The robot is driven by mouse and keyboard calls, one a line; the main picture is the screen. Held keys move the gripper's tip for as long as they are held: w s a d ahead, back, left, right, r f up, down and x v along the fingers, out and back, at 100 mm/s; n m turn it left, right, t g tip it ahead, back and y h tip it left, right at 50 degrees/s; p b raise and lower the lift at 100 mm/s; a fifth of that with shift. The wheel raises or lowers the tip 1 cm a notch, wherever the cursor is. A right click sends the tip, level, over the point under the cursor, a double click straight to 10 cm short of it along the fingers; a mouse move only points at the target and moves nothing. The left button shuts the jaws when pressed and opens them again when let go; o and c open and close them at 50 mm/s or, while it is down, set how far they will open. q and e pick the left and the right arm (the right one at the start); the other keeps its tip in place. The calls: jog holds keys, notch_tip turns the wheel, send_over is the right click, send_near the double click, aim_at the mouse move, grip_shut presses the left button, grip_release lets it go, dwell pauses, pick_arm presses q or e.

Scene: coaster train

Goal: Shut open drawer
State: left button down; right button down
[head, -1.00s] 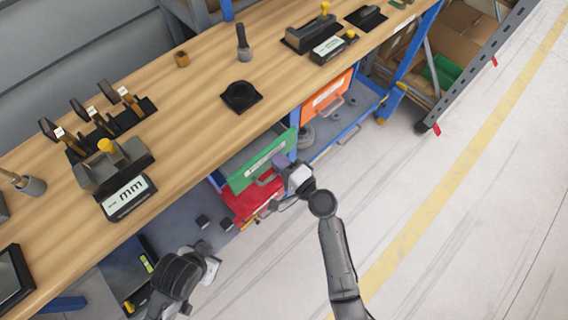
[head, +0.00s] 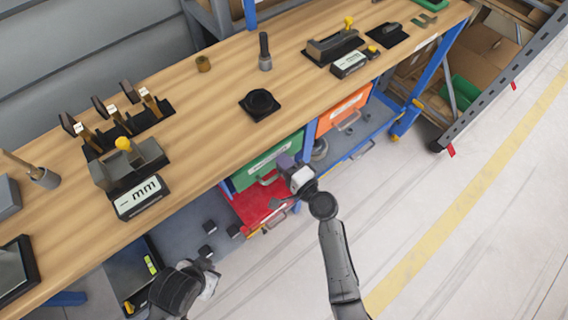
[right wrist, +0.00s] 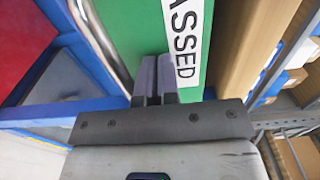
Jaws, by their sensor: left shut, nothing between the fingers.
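The green drawer (head: 270,163) with a white label is under the workbench. Its face is close beneath the bench edge in the head view, and its inside is hidden; I cannot tell if it is flush. My right gripper (head: 287,163) is at its front, beside the curved metal handle. In the right wrist view my right gripper (right wrist: 155,82) has its two purple-grey fingers together, pointing at the green face (right wrist: 135,25), with the handle (right wrist: 100,45) to their left. Contact is unclear. My left gripper (head: 207,258) is shut and empty, low at the lower left.
A red drawer (head: 258,203) sits below the green one, and an orange drawer (head: 343,112) to its right. A blue bench post (head: 308,143) stands between. The wooden bench top (head: 210,130) holds gauges and tools. The floor (head: 440,230) on the right is clear.

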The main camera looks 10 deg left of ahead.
jog(key=p+v, duration=0.1)
jog(key=v, duration=1.3)
jog(key=shift+p, duration=0.4)
